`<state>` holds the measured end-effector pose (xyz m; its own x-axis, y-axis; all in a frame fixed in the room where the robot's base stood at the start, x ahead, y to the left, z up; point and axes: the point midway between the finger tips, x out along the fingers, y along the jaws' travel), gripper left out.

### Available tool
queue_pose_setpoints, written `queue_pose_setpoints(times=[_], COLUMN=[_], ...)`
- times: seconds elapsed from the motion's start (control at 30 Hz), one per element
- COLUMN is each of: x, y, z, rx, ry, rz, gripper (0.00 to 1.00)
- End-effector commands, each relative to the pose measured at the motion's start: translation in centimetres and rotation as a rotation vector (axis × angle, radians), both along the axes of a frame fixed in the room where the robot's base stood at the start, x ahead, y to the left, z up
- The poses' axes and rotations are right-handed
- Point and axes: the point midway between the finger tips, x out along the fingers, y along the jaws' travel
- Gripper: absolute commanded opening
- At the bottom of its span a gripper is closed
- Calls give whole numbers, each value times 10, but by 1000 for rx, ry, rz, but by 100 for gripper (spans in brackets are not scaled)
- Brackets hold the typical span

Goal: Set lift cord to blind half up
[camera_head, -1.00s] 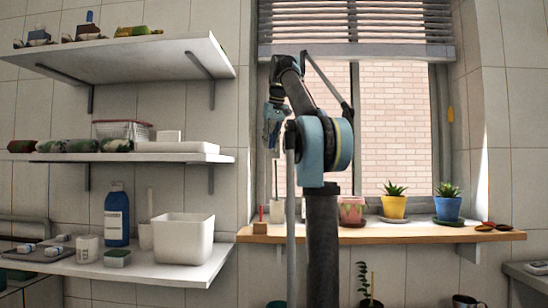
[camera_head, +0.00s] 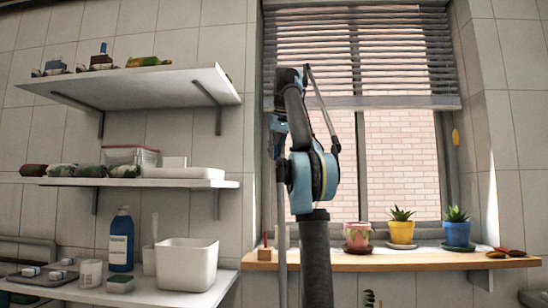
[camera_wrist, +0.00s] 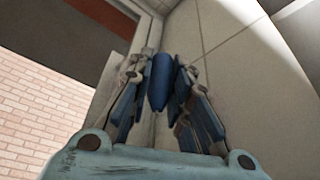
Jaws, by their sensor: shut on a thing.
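The blind (camera_head: 362,60) hangs over the upper part of the window in the head view. Its bottom rail (camera_head: 365,103) is roughly level, with bare glass and brick wall below. My gripper (camera_head: 280,122) is upright at the window's left edge, partly hidden behind my own arm. In the wrist view, my gripper (camera_wrist: 161,75) is shut on a dark blue elongated pull (camera_wrist: 161,82), apparently the lift cord's end, with a finger on each side. The thin cord itself cannot be made out in either view.
Potted plants (camera_head: 402,228) stand on the wooden sill (camera_head: 380,262) below the window. Shelves (camera_head: 130,183) with bottles and boxes project from the wall at left.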

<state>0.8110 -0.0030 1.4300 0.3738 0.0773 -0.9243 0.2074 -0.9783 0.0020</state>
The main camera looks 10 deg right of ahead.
Motion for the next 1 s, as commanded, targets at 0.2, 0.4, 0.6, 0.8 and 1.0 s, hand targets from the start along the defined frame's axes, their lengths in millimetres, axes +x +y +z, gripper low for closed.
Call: queue_pose_setpoints(times=[0.2,0.4,0.6,0.8,1.0], x=[0,0,0,-2,-6], y=[-1,-1,-1,-2,-3], z=[0,0,2,12,22], rx=[2,1,1,1,2], ry=[-1,-1,-1,0,0], rz=[-1,-2,-2,-2,-2], gripper=[39,39,39,39,39])
